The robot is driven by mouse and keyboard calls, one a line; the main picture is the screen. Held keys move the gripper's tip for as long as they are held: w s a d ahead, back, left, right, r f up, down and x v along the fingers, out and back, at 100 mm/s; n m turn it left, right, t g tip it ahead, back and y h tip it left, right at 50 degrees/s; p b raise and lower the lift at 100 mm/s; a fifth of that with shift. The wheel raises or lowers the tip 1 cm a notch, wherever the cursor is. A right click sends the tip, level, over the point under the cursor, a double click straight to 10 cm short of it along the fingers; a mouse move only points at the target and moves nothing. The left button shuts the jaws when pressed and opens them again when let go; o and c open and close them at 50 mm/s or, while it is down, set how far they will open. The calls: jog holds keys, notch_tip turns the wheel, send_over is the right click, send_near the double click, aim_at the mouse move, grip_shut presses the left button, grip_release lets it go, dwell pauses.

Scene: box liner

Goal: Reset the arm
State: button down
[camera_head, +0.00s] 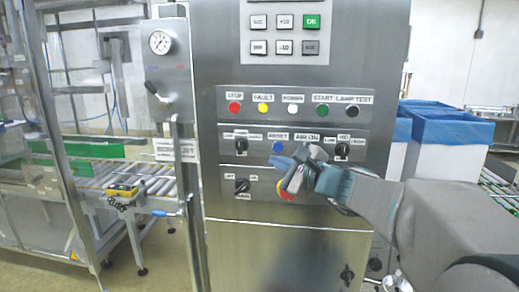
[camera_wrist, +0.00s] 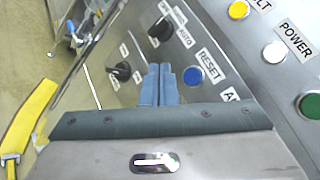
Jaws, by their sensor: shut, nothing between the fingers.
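My gripper (camera_head: 277,163) is in front of the lower part of the steel control panel (camera_head: 290,245). Its two blue fingers are together with nothing between them, and they also show in the wrist view (camera_wrist: 158,84). In the wrist view the fingertips appear just left of the blue RESET button (camera_wrist: 193,76), apart from it in the picture. In the head view the blue button (camera_head: 278,147) shows just above the fingertips. Whether the fingers touch the panel cannot be told. My wrist partly hides a red button on a yellow plate (camera_head: 280,188).
Black selector knobs (camera_head: 241,146) sit left of my gripper, another (camera_head: 342,149) to the right. A gauge with a lever (camera_head: 160,42) is on the left. A roller conveyor (camera_head: 140,185) stands left, blue-lined boxes (camera_head: 450,125) right.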

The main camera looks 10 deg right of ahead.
jog(key=s+a+f+n+g, duration=0.75)
jog(key=s+f+n, duration=0.25)
jog(key=s+f, duration=0.2)
jog(key=s+d+f+n+g+h, duration=0.2)
jog(key=s+d+f+n+h, duration=0.1)
jog(key=s+f+n+h, duration=0.1)
jog(key=s+d+f+n+g+h, duration=0.3)
jog(key=s+f+n, duration=0.3)
jog(key=s, duration=0.3)
jog(key=shift+d+h+p, duration=0.4)
jog(key=shift+d+h, duration=0.1)
jog(key=shift+d, duration=0.05)
